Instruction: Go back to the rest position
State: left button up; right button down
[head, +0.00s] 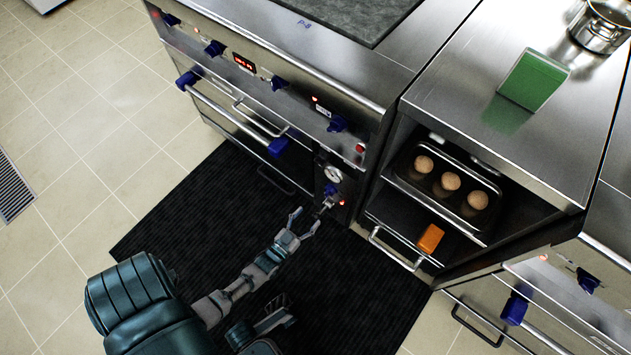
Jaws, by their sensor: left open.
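My left gripper (303,222) is open and empty. It reaches over the black mat, just short of the front of the steel range (290,85), near a small round gauge and a blue-handled valve (330,189). It appears apart from them. My left arm comes in from the lower left. Some dark parts of my own body show at the bottom centre, and no right gripper can be made out there.
An open cabinet (520,170) at right holds a dark tray (407,165) with three round brown items (450,181). An orange block (430,238) sits below it. A green block (533,80) and a pot (600,28) stand on top. The black mat (200,225) and tiled floor (80,110) are clear.

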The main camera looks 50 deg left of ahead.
pick_arm(q)
jog(key=shift+s+d, duration=0.1)
jog(key=shift+s, duration=0.35)
